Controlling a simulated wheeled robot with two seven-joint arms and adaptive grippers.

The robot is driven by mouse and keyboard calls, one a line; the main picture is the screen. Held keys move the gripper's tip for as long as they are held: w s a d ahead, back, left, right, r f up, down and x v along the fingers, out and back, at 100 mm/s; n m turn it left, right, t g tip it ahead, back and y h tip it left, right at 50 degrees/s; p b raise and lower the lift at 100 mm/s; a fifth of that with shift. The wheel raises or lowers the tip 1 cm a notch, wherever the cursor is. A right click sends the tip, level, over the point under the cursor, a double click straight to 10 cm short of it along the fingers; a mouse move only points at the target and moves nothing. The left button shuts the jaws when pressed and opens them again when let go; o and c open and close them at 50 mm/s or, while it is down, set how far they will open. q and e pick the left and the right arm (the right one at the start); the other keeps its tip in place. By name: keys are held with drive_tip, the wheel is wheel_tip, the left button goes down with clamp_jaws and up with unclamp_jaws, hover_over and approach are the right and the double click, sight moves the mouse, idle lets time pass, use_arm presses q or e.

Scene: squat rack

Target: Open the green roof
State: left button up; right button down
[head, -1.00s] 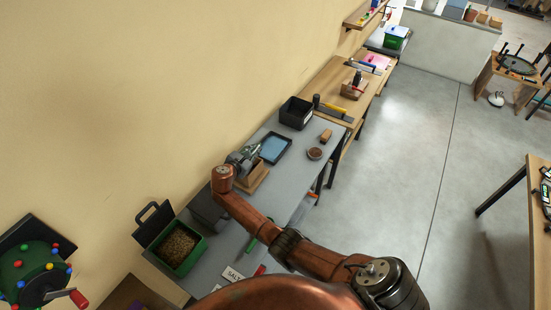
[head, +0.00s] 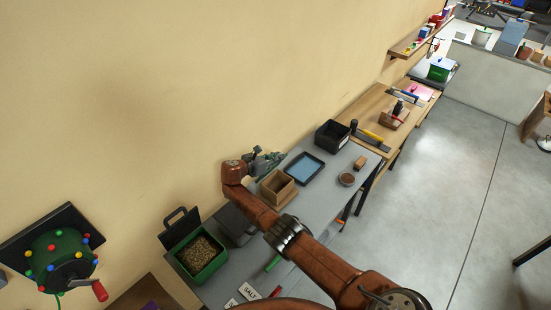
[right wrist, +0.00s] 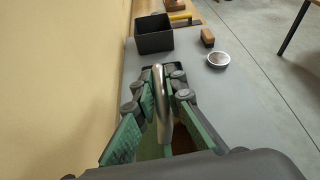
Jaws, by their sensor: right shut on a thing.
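An open-topped wooden box (head: 277,188) stands on the grey bench along the wall, its hollow inside showing. My right gripper (head: 265,160) is beside its wall-side edge. In the right wrist view my right gripper (right wrist: 160,78) is shut on a silver bar that runs between its fingers. A green surface (right wrist: 150,150) shows below the fingers and looks like part of the green roof. The gripper covers much of the roof, so its exact tilt is hard to tell. My left gripper is not in view.
A black bin (head: 332,136), a blue-lined tray (head: 305,168), a brown block (head: 360,162) and a round dish (head: 346,179) are farther along the bench. A green bin of grain (head: 202,255) is nearer. A wall-mounted drum with a crank (head: 62,255) is at left.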

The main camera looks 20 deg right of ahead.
drive_tip(key=shift+f, duration=0.1)
drive_tip(key=c, duration=2)
unclamp_jaws()
drive_tip(key=shift+o, duration=0.2)
drive_tip(key=v, duration=1.2)
drive_tip(key=shift+s, duration=0.1)
